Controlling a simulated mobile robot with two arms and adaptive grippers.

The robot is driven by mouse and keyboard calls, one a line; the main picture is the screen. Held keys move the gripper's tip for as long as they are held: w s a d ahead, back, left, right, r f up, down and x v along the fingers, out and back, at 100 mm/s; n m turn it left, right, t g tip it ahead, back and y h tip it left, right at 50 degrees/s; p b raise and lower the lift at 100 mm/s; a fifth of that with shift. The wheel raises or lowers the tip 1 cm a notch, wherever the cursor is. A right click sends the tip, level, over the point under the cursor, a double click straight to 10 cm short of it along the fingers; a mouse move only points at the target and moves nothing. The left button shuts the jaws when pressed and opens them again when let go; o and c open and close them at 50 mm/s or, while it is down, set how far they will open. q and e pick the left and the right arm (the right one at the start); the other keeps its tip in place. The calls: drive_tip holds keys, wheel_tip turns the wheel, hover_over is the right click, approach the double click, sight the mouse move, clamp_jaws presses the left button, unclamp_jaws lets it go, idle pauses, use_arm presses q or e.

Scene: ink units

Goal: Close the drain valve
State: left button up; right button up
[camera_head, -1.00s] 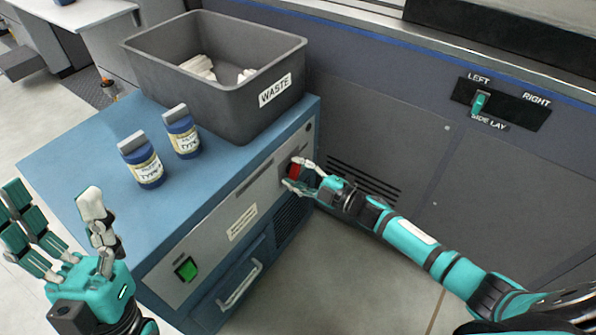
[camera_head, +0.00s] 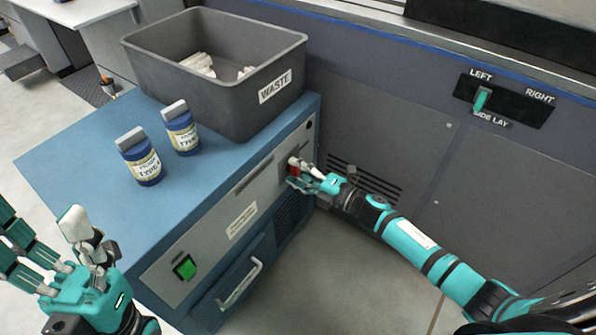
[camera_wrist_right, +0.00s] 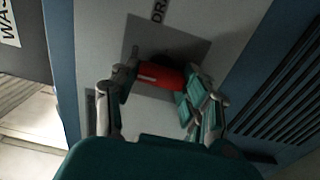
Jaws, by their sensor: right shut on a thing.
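The drain valve has a red handle (camera_head: 293,161) on the grey front panel of the blue cabinet. In the right wrist view the red handle (camera_wrist_right: 162,76) lies across a grey plate, below a partly hidden label beginning "DRA". My right gripper (camera_head: 303,176) is at the handle; its fingers (camera_wrist_right: 158,92) are shut on it from both sides. The fingers hide part of the handle in the head view. My left gripper (camera_head: 85,252) is at the lower left, with its fingers spread open and empty, away from the valve.
On the blue cabinet (camera_head: 85,185) stand a grey waste bin (camera_head: 200,95) and two blue bottles (camera_head: 145,165) (camera_head: 183,135). A green switch (camera_head: 185,267) and a drawer handle (camera_head: 240,284) are on its front. A side lay lever (camera_head: 481,100) is on the machine wall. Floor right of the cabinet is clear.

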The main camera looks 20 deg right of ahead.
drive_tip(key=shift+f, duration=0.1)
drive_tip(key=o, duration=1.2)
drive_tip(key=shift+c, duration=0.2)
drive_tip(key=v, duration=1.2)
